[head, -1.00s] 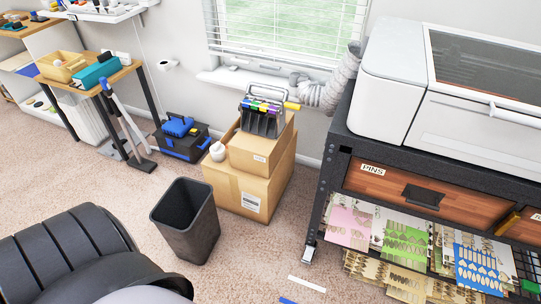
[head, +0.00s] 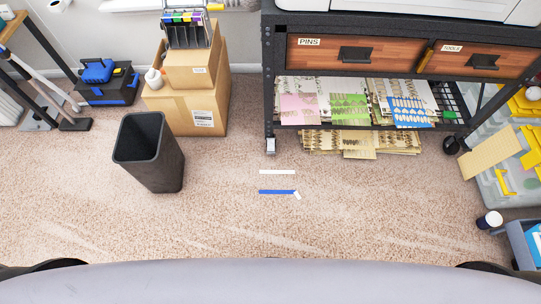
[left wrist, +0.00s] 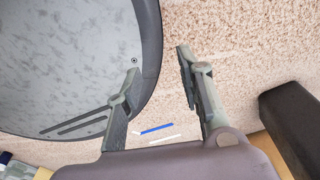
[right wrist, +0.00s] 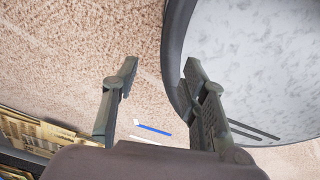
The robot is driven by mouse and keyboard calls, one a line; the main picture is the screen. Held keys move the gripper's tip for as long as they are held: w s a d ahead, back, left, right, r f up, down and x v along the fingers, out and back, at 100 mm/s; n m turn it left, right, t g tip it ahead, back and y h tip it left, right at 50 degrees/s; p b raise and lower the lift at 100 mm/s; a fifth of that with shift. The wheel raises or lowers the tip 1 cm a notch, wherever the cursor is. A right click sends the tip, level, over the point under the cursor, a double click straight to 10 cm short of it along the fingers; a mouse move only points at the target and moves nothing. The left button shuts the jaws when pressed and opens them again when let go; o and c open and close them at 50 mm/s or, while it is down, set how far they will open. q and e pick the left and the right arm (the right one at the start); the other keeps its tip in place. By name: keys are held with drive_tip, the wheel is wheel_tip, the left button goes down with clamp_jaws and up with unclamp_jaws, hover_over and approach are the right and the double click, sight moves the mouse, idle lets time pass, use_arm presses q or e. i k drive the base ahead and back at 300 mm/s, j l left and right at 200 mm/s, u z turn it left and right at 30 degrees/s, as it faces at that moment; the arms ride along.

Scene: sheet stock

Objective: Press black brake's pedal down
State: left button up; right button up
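A wheeled dark metal rack (head: 268,60) stands against the wall in the head view. Its front right caster (head: 450,144) looks black and rests on the carpet; it may carry the black brake, but its pedal is too small to make out. The front left caster (head: 271,145) is pale grey. My left gripper (left wrist: 158,62) is open and empty, over carpet beside my own round base. My right gripper (right wrist: 160,64) is also open and empty, over carpet at the base's other side. Neither gripper shows in the head view, and both are well apart from the casters.
A black bin (head: 150,160) stands left on the carpet, before stacked cardboard boxes (head: 190,105). Blue (head: 277,192) and white (head: 277,172) strips lie on the open floor. A grey bin with yellow parts (head: 500,190) and a small dark-and-white cylinder (head: 489,220) are right of the rack.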

sight(465, 149)
drive_tip(key=z, duration=1.8)
